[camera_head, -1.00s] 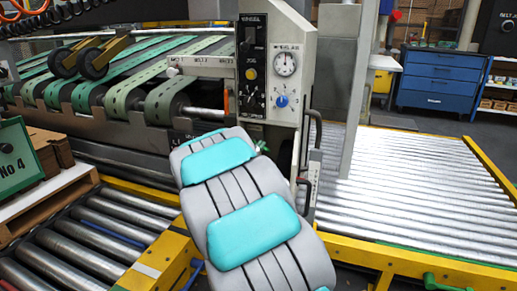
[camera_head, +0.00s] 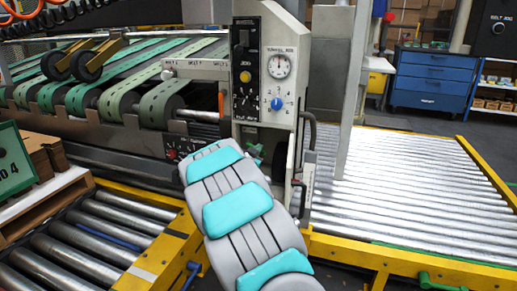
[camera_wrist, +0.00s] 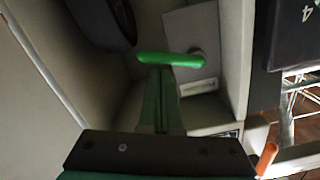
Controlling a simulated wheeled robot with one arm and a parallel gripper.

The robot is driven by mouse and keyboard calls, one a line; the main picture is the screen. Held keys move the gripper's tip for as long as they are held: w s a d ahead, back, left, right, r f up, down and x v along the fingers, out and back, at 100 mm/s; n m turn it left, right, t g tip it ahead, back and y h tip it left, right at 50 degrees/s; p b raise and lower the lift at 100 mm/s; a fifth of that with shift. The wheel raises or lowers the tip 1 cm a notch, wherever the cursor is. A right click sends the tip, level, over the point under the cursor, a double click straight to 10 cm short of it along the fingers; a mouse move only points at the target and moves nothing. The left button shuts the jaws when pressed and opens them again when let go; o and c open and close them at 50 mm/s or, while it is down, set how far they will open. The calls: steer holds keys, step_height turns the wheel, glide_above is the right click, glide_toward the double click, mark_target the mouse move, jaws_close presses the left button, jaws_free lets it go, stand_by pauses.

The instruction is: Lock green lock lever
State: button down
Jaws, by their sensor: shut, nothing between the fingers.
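The green lock lever (camera_wrist: 170,60) shows in the wrist view as a short bright green bar, lying crosswise on a grey bracket with a round pivot at its right end. My gripper (camera_wrist: 161,78) is shut and empty; its dark green fingers point up the picture to the lever's left-middle part. The fingertips meet the lever's lower edge in the picture; whether they touch it I cannot tell.
Beside the lever in the wrist view are a dark rounded part (camera_wrist: 103,20), a pale panel (camera_wrist: 30,110) and an orange handle (camera_wrist: 266,158). In the head view, roller conveyors (camera_head: 420,190) with yellow frames flank my arm, and a blue cabinet (camera_head: 430,78) stands behind.

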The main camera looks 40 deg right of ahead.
steer(key=shift+f, duration=0.1)
steer(key=shift+f+m+b, duration=0.15)
steer(key=shift+m+b, duration=0.25)
steer(key=shift+b, duration=0.25)
steer(key=shift+f+m+b, duration=0.2)
steer(key=shift+m+b, duration=0.1)
steer(key=shift+b, duration=0.35)
steer(key=shift+w+a+f+m+t+b, duration=0.15)
steer(key=shift+w+a+f+m+b, duration=0.4)
steer(key=shift+m+b, duration=1)
steer(key=shift+w+f+m+t+b, duration=0.1)
steer(key=shift+w+f+m+b, duration=0.1)
steer(key=shift+f+m+b, duration=1.3)
steer(key=shift+w+a+f+m+t+b, duration=0.15)
steer(key=shift+w+a+m+b, duration=0.2)
steer(key=shift+m+b, duration=1.3)
steer(key=shift+w+n+b, duration=0.2)
steer(key=shift+n+b, duration=0.15)
steer(key=shift+n, duration=0.15)
